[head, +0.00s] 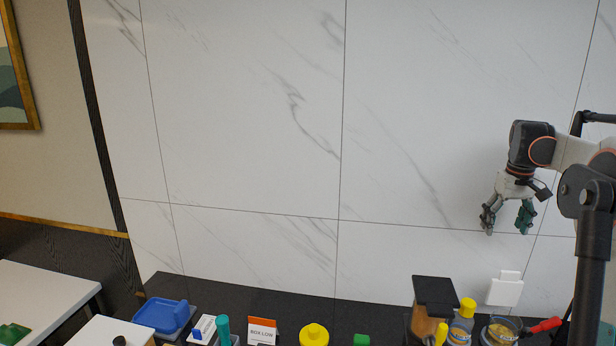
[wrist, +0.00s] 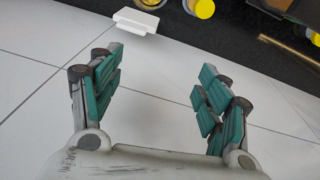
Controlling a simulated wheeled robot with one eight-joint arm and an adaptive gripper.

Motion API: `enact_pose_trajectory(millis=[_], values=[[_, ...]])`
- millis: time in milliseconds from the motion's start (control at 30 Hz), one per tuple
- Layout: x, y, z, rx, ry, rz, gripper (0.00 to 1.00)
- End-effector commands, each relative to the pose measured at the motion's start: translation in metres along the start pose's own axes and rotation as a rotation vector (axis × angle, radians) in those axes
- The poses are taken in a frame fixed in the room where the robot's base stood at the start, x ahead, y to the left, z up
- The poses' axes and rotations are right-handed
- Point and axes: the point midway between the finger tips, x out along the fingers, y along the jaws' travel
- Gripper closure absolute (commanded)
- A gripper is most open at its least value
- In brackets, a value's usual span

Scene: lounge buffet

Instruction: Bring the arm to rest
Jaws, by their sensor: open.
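My gripper (head: 507,222) hangs at the end of my arm on the right side of the head view, in front of the marble wall and above the dark counter. Its fingers point down. In the wrist view my gripper (wrist: 160,95) shows its two teal-padded fingers spread wide apart. Nothing is between them, only wall behind. The gripper touches nothing that I can see.
Below on the dark counter (head: 250,294) stand a blue container (head: 160,314), a "BOX LOW" sign (head: 262,332), a yellow-lidded item (head: 314,334), a dark-topped box (head: 434,292) and a yellow-capped jar (head: 460,326). A white wall plate (head: 505,290) is beneath the gripper. The wall above is bare.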

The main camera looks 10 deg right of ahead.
Motion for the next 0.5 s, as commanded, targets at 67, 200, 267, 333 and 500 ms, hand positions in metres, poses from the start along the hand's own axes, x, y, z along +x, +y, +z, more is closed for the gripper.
enact_pose_trajectory(millis=[67,200,267,333,500], values=[[-0.015,-0.036,0.008,-0.051,0.016,0.019,0.30],[-0.039,-0.090,0.027,-0.132,0.049,0.053,0.30],[-0.048,-0.113,0.038,-0.168,0.064,0.067,0.30],[-0.057,-0.138,0.051,-0.210,0.083,0.083,0.30],[-0.074,-0.195,0.092,-0.316,0.133,0.120,0.30]])
